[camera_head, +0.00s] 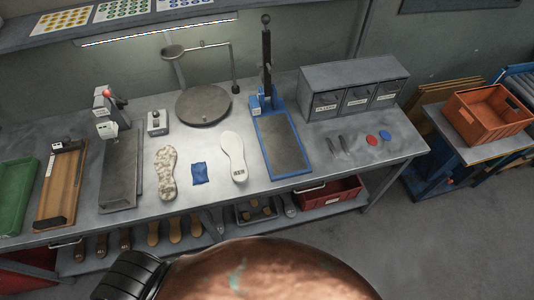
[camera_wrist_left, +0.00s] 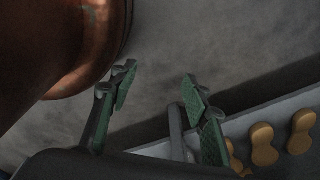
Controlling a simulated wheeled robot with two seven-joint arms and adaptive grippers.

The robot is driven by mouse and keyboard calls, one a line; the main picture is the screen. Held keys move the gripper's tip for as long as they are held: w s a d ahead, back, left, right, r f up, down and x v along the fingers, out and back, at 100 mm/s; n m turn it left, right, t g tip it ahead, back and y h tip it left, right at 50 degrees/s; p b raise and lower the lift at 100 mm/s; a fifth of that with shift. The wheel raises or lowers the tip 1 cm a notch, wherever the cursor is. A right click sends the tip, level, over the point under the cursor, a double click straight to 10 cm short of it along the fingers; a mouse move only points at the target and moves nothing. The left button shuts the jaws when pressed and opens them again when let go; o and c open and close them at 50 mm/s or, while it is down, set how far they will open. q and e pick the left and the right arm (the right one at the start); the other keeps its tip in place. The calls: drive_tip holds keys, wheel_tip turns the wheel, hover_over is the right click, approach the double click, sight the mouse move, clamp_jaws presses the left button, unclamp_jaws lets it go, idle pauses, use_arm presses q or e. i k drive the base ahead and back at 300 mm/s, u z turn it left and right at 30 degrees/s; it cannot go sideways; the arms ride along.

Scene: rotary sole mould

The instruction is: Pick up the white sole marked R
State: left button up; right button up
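A white sole (camera_head: 233,155) lies flat on the grey workbench in the head view, left of the blue-framed press. It has a small dark marking near its front end, too small to read. My left gripper (camera_wrist_left: 158,92) shows in the left wrist view with its green-padded fingers spread apart and nothing between them. It hangs low over the floor, near the bench's lower shelf, and is away from the white sole. My right gripper is in neither view.
On the workbench (camera_head: 260,195), a blue cloth (camera_head: 199,173) and a speckled sole (camera_head: 166,172) lie left of the white sole. The blue-framed press (camera_head: 274,140) stands close on its right. Tan soles (camera_wrist_left: 263,145) lie on the lower shelf. An orange crate (camera_head: 489,114) stands far right.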

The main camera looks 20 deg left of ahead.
sight(231, 144)
drive_tip(key=z, duration=0.35)
drive_tip(key=i, duration=0.35)
drive_tip(key=u, duration=2)
